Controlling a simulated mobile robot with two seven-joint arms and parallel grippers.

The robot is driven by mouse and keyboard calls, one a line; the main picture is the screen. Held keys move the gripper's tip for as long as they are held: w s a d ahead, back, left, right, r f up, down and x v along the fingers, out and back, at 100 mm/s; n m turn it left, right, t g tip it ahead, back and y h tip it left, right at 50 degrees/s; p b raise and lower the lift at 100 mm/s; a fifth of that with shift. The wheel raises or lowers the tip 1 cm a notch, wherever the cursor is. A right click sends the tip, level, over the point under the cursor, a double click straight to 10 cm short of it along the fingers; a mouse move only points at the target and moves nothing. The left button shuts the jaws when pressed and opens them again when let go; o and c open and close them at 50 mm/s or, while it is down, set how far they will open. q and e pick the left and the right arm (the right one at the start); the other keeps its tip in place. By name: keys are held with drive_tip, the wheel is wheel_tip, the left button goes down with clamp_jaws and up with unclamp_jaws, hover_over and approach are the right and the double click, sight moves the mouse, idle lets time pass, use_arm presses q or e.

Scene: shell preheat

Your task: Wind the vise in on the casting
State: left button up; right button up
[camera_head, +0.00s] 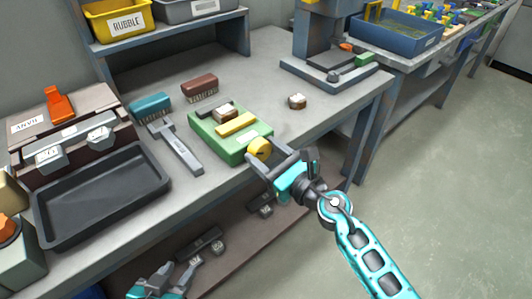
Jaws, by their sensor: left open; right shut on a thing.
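The green vise (207,137) stands near the table's front edge, with a yellow bar (235,124) across its top. A small brown-and-white block, seemingly the casting (223,111), sits on the vise behind the bar; I cannot tell whether the bar touches it. A round yellow knob (260,147) is at the vise's front end. My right gripper (266,160) is shut on this knob, its fingers partly hiding it. My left gripper (163,283) is low at the bottom edge of the view, open and away from the vise.
A similar small block (297,101) lies right of the vise. A teal brush (150,104), a red-brown brush (199,88) and a grey tool (180,150) lie to its left. A dark tray (95,195) is at the left. A grey machine (330,67) stands at the back right.

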drive_tip(key=shift+c, duration=1.3)
drive_tip(key=m+p, duration=0.1)
drive_tip(key=m, duration=0.1)
drive_tip(key=shift+m, duration=0.4)
drive_tip(key=shift+w+d+m+p, duration=0.15)
drive_tip(key=shift+m+p, duration=0.35)
drive_tip(key=shift+m, duration=1.5)
drive_tip(key=o, duration=1.1)
drive_tip(key=shift+c, duration=0.2)
